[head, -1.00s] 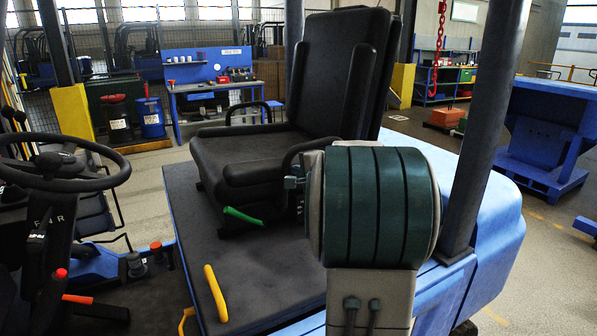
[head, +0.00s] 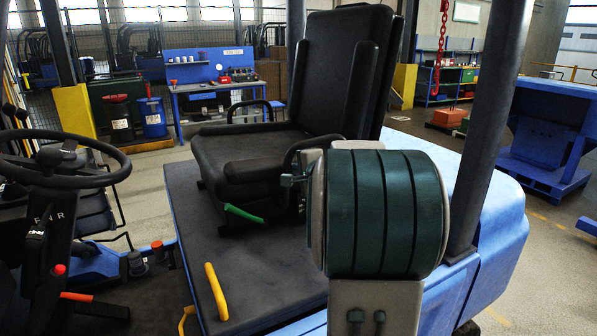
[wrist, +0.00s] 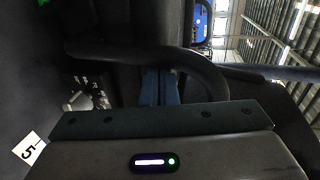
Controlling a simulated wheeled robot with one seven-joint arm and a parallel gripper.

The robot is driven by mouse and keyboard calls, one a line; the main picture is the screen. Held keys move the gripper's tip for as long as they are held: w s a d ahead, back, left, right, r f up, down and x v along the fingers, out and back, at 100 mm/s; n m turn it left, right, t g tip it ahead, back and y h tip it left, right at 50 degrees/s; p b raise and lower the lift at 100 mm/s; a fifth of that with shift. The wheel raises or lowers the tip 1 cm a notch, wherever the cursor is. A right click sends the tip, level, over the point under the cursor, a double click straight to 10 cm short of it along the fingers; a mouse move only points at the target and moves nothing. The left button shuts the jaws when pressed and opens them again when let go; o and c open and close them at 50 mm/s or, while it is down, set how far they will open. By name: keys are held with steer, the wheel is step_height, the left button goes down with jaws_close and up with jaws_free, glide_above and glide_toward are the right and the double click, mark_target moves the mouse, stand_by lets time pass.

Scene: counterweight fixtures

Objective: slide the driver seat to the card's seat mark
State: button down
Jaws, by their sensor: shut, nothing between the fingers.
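The black driver seat (head: 255,155) stands upright on the dark deck of a blue truck in the head view, with armrests at both sides. A green lever (head: 243,214) sticks out low at its front. My green and grey arm covers the seat's near rear side and most of my gripper. In the wrist view my gripper (wrist: 160,88) has its bluish fingers together and empty, close to the curved black armrest (wrist: 190,58); I cannot tell whether they touch. A small dial (wrist: 75,101) with pale marks and a white label reading 5 (wrist: 29,149) are at the left. No card with a seat mark is recognisable.
A steering wheel (head: 60,180) and levers are at the left. A yellow grab handle (head: 216,291) rises from the deck edge. A dark post (head: 490,130) stands right of my arm. A blue workbench (head: 215,87) is far behind.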

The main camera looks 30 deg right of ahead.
steer(key=shift+w+a, duration=0.1)
steer(key=shift+a, duration=0.2)
steer(key=shift+a+b, duration=0.65)
steer(key=shift+a, duration=0.75)
steer(key=shift+w+a+r+b, duration=0.1)
steer(key=shift+a+b, duration=0.2)
steer(key=s+d+r, duration=0.2)
steer(key=s, duration=0.9)
steer(key=shift+r+b, duration=0.3)
steer(key=shift+r, duration=0.1)
steer(key=shift+d, duration=0.1)
